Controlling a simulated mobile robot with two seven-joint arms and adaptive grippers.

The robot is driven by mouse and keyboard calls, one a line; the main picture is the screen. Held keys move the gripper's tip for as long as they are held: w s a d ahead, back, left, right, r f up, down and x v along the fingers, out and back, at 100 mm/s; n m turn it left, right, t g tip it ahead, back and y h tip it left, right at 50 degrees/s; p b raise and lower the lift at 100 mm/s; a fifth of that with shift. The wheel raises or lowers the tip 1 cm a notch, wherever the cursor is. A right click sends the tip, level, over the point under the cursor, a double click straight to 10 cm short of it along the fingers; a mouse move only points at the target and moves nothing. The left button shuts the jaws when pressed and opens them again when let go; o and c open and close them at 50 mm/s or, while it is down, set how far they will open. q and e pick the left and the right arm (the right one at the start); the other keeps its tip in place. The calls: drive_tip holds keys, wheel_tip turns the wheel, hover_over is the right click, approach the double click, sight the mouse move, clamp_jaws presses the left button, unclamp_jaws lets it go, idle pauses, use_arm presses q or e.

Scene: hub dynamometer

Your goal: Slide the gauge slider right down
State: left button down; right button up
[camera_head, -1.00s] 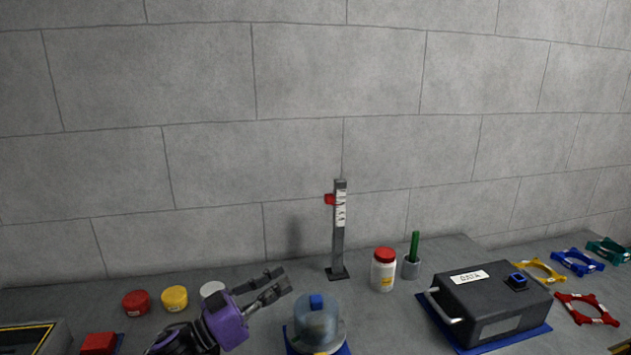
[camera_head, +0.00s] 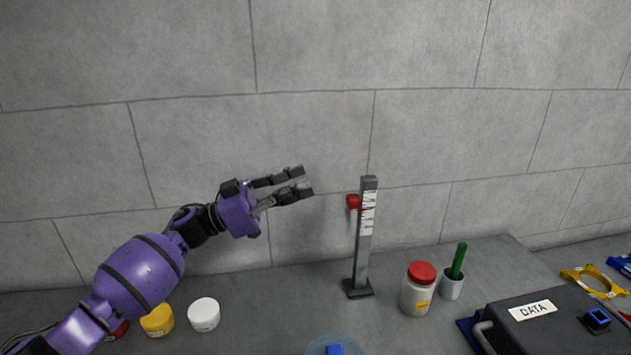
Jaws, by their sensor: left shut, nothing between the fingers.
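The gauge (camera_head: 362,240) is a grey upright post with a white scale on a dark foot, standing on the bench near the wall. Its red slider (camera_head: 353,201) sits high on the post and sticks out to the left, level with the upper part of the scale. My right gripper is not in view.
A white jar with a red lid (camera_head: 417,290) and a grey cup with a green stick (camera_head: 453,281) stand right of the gauge. The black DATA box (camera_head: 552,330) is at lower right. Yellow (camera_head: 157,320) and white (camera_head: 204,314) round pots sit at lower left.

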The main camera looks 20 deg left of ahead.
use_arm(q)
wheel_tip(320, 180, up, 4)
drive_tip(key=p, duration=0.2)
hover_over(353, 202)
drive_tip(key=s+a, duration=0.1)
drive_tip(key=a, duration=0.2)
drive_tip(key=shift+f, duration=2.45)
